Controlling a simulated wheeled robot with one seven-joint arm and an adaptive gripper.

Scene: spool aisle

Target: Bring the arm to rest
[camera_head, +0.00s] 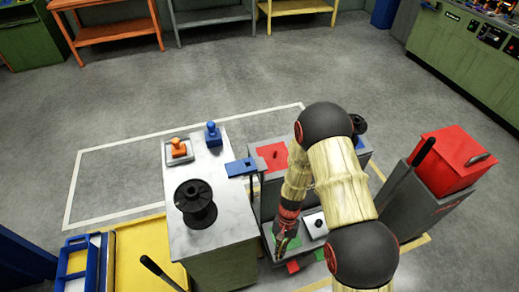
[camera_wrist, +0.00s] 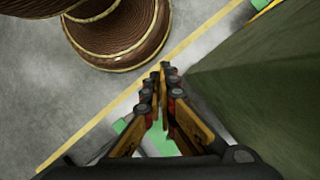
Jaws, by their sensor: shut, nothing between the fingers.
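My arm (camera_head: 340,175) is bent, with its dark elbow high and its forearm hanging down. My gripper (camera_head: 281,248) points down beside the white-topped counter, over a low grey unit with green and red patches. In the wrist view my gripper (camera_wrist: 163,70) has its fingertips together with nothing between them. Below it there are grey floor and a yellow floor line (camera_wrist: 195,42). A dark green cabinet side (camera_wrist: 260,85) is close at the right.
The counter (camera_head: 215,150) carries a black spool (camera_head: 195,203), an orange-handled stamp (camera_head: 179,148) and a blue one (camera_head: 212,134). A red box (camera_head: 452,160) stands at the right. Open floor lies behind.

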